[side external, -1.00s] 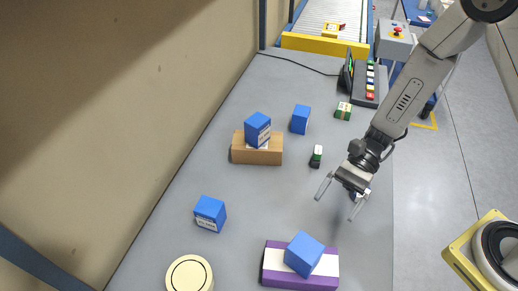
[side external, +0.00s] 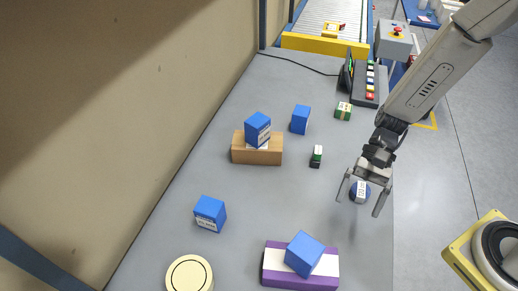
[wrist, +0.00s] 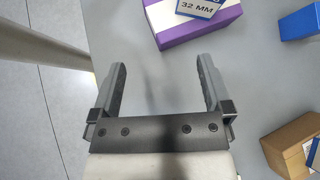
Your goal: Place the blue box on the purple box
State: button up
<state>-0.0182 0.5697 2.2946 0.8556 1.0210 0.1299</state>
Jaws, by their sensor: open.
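The purple box (side external: 290,281) with a white top band lies flat at the near end of the table. A blue box (side external: 304,254) sits on it, turned at an angle. In the wrist view the purple box (wrist: 205,25) is beyond my fingertips, with part of the blue box and its "32 MM" label (wrist: 190,8) at the top edge. Other blue boxes stand at the left (side external: 210,213), on a cardboard box (side external: 257,129) and farther back (side external: 300,119). My gripper (side external: 359,206) is open and empty, above the table's right side, apart from every box.
The cardboard box (side external: 240,152), small green-and-white items (side external: 316,156) and a round cream object (side external: 189,274) are on the table. The table's middle is clear.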

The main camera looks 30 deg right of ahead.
jog(key=w+d+r+n+t+h, duration=0.2)
jog(key=d+r+n+t+h, duration=0.1)
jog(key=d+n+t+h, duration=0.1)
jog(key=w+d+r+n+t+h, duration=0.1)
jog(key=d+r+n+t+h, duration=0.2)
jog(key=d, duration=0.4)
jog(key=n+t+h, duration=0.1)
jog(key=n, duration=0.1)
jog(key=shift+w+d+n, duration=0.35)
jog(key=shift+d+n, duration=0.05)
